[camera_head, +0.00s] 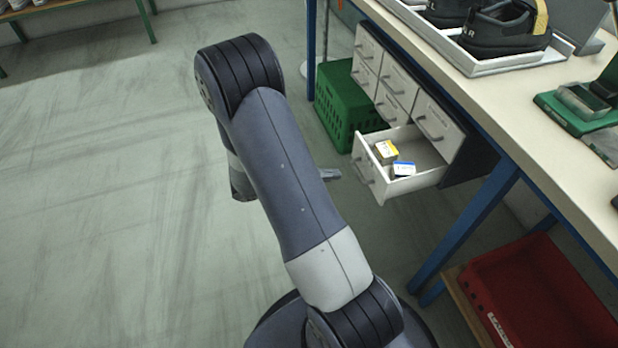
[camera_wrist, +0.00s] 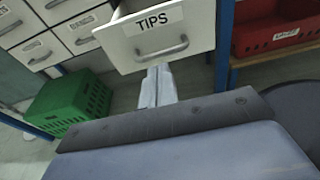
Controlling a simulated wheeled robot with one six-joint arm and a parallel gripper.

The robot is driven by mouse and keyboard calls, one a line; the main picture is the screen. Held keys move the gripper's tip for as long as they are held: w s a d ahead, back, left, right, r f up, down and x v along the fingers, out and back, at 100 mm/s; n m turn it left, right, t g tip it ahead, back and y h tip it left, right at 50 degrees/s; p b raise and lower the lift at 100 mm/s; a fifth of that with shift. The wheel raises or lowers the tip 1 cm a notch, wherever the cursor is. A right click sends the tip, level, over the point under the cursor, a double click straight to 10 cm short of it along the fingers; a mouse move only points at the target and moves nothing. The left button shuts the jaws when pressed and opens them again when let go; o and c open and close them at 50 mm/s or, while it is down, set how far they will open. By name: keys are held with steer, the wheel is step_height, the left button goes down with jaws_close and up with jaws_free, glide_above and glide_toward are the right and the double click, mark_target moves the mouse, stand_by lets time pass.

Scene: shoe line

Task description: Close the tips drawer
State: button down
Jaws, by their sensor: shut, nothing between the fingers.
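The tips drawer (camera_head: 423,184) is a white drawer pulled out from the lower row of the drawer unit under the bench. In the wrist view the drawer front (camera_wrist: 190,32) shows the label TIPS above a grey bar handle (camera_wrist: 162,49). My gripper (camera_head: 331,174) is shut and empty, in front of the drawer and to its left in the head view. In the wrist view my gripper (camera_wrist: 158,72) points at the drawer front, just below the handle. I cannot tell whether it touches.
The other drawers (camera_head: 397,78) in the unit are shut. A green crate (camera_head: 340,105) stands on the floor left of the unit. A blue bench leg (camera_head: 465,232) and a red bin (camera_head: 540,290) are to the right. The floor at left is clear.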

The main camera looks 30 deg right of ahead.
steer(key=x, duration=0.4)
steer(key=shift+b, duration=0.35)
steer(key=shift+d, duration=0.15)
glide_toward(403, 155)
steer(key=s+d, duration=0.1)
steer(key=s+d+r, duration=0.1)
steer(key=s+d, duration=0.3)
steer(key=shift+d+r+b, duration=0.25)
steer(key=shift+r+b, duration=0.05)
steer(key=shift+b, duration=0.1)
steer(key=shift+d+r, duration=0.1)
steer(key=shift+d, duration=0.15)
steer(key=shift+r, duration=0.15)
